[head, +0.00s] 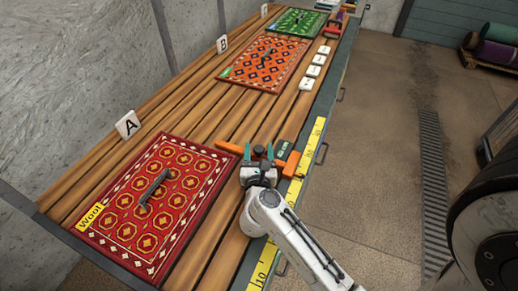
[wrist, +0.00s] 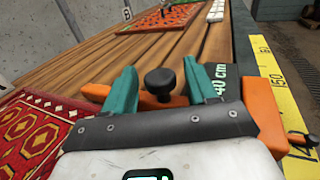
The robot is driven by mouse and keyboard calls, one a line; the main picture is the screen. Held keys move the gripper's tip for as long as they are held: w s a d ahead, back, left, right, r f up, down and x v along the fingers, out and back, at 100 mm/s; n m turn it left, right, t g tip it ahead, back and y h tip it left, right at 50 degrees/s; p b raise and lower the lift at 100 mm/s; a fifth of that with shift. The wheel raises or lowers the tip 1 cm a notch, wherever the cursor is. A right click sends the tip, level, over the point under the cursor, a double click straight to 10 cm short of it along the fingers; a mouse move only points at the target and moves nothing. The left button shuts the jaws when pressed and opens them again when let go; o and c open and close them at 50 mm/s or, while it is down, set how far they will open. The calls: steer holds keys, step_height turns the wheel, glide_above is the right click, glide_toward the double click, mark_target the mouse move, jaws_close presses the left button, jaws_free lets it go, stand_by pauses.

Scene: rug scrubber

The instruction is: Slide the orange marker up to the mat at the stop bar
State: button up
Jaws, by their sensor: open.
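The orange marker (head: 291,163) is a slider with an orange arm and a dark "40 cm" label, beside the yellow scale on the bench's right edge. In the wrist view, the marker (wrist: 264,108) shows its label and a black knob. My gripper (head: 262,152) is over it with teal fingers open. In the wrist view, the knob shows between the fingers of my gripper (wrist: 160,68); I cannot tell if they touch it. The red "Wool" mat (head: 190,214) lies just left of my gripper, partly seen in the wrist view (wrist: 30,130). I cannot make out which part is the stop bar.
An orange mat (head: 240,80) and a green mat (head: 283,25) lie farther along the slatted bench. Dark handled items rest on the mats. Several white blocks (head: 313,71) line the right side. Signs A (head: 128,124) and B (head: 223,44) stand along the wall.

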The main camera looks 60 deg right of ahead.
steer(key=b+v, duration=0.2)
steer(key=v, duration=0.8)
steer(key=shift+w, duration=0.1)
